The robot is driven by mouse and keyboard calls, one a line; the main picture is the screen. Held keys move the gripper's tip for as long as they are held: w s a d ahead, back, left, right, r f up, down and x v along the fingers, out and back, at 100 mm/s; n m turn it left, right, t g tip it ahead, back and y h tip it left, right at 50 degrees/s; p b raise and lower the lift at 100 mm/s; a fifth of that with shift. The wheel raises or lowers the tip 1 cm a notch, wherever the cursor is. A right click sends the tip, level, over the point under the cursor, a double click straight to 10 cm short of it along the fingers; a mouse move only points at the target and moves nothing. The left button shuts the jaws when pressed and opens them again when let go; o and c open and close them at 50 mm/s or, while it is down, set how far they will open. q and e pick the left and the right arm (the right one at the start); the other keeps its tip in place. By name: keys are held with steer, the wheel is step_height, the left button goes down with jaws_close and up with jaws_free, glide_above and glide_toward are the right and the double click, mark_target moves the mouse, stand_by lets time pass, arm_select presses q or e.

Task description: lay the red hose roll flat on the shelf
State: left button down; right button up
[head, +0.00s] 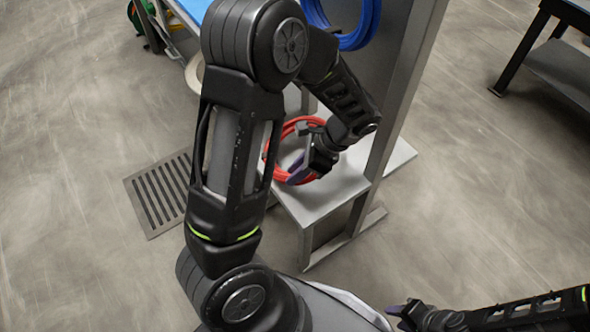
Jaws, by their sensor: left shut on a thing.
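The red hose roll (283,142) is a ring of red hose seen over the low grey shelf (343,187) near the middle of the head view. My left gripper (299,169) is shut on the near right part of the roll. The roll looks close to level, but I cannot tell whether it rests on the shelf or is held just above it. My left arm and gripper hide part of the roll's left and right sides. My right gripper (396,311) is at the bottom right, away from the shelf; its jaw opening is unclear.
A grey upright panel (398,90) stands behind the shelf, with a blue hose roll (361,36) hanging high on it. A floor drain grate (160,194) lies to the left. A dark table (556,72) stands at the upper right. Bare floor lies between.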

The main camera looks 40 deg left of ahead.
arm_select(q)
steer(key=c, duration=1.1)
jaws_free()
steer(key=shift+c, duration=0.2)
steer(key=p+v, duration=0.2)
steer(key=v, duration=0.6)
steer(key=shift+f, duration=0.1)
